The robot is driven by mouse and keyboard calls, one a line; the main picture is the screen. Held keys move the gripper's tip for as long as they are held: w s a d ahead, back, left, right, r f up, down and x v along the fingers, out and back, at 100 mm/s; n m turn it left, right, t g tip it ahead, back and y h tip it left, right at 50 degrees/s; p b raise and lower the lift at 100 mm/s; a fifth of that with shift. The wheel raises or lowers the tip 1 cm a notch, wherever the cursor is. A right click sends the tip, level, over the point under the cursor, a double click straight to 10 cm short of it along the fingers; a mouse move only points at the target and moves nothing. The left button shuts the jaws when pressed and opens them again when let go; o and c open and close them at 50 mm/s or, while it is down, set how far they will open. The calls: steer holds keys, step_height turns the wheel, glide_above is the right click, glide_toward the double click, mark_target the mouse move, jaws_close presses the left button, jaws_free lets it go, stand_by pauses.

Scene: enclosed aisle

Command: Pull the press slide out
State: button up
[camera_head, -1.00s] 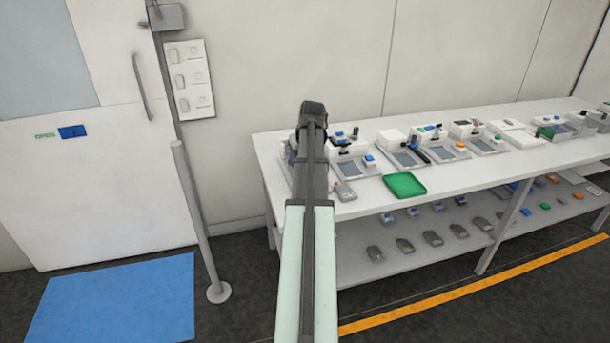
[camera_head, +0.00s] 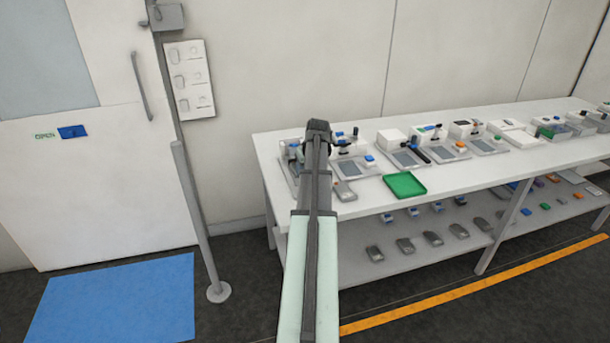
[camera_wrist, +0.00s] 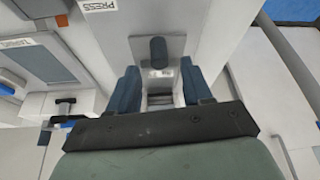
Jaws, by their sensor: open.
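The press shows in the wrist view as a white block with a label (camera_wrist: 98,5) reading PRESS. A dark rounded knob (camera_wrist: 157,52), which looks like the handle of its slide, stands out just past my fingertips, centred between them. My gripper (camera_wrist: 160,74) is open, with one dark blue finger on each side and a gap between them. I cannot tell whether either finger touches anything. In the head view my own arm covers the gripper and most of the press at the left end of the bench (camera_head: 270,146).
A blue-grey panelled device (camera_wrist: 50,62) lies left of the press in the wrist view. In the head view, a green tray (camera_head: 405,185) and several other devices stand along the bench to the right. A grey post (camera_head: 200,220) stands left of the bench.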

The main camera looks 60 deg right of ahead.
steer(key=shift+x, duration=2.05)
jaws_close()
